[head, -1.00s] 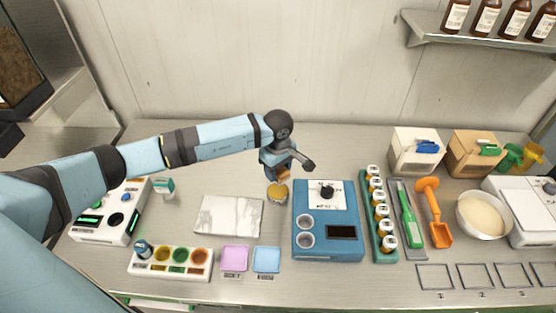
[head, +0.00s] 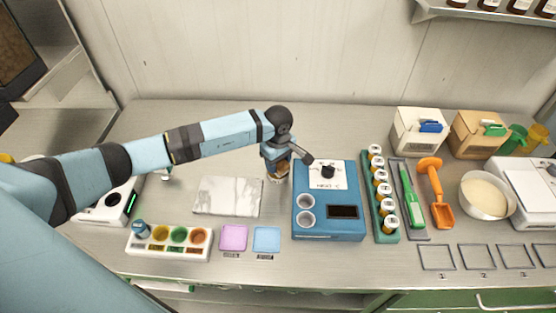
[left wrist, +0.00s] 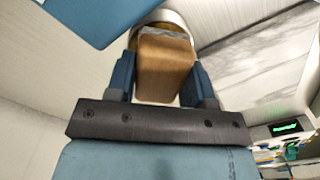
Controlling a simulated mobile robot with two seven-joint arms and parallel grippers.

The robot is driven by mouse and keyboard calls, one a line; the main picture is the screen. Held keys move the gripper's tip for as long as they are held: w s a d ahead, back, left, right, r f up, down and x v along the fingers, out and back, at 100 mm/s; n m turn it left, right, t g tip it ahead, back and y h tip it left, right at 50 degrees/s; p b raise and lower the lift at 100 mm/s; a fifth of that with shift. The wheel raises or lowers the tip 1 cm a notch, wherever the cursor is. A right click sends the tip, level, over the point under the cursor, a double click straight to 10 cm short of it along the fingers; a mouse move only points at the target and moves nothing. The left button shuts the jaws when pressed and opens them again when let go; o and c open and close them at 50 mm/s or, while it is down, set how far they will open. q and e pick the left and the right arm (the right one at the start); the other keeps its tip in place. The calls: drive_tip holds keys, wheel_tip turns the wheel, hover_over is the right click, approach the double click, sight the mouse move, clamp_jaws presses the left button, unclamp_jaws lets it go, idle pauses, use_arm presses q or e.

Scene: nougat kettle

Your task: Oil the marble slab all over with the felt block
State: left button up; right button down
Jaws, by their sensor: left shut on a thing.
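The white, grey-veined marble slab (head: 227,196) lies flat on the steel bench, left of the blue machine. It also shows at the upper right of the left wrist view (left wrist: 265,45). My left gripper (head: 277,160) is shut on the tan felt block (left wrist: 165,68), which sits between its blue fingers. The block is at a small round metal dish (head: 278,179), just right of the slab's far corner. The dish rim shows behind the block in the left wrist view (left wrist: 165,17). Whether the block touches the dish's contents is hidden. My right gripper is not in view.
The blue machine (head: 328,222) stands close to the right of the dish. A white tray of coloured wells (head: 168,244), a pink pad (head: 233,237) and a blue pad (head: 267,239) lie in front of the slab. A green rack of jars (head: 381,200) stands farther right.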

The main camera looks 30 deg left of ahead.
use_arm(q)
drive_tip(key=shift+f+b, duration=0.45)
drive_tip(key=shift+f, duration=0.05)
idle(1.2)
drive_tip(key=shift+f+b, duration=0.1)
drive_tip(key=shift+b, duration=0.25)
idle(1.1)
drive_tip(key=shift+r+p, duration=1.5)
drive_tip(key=shift+r, duration=2.1)
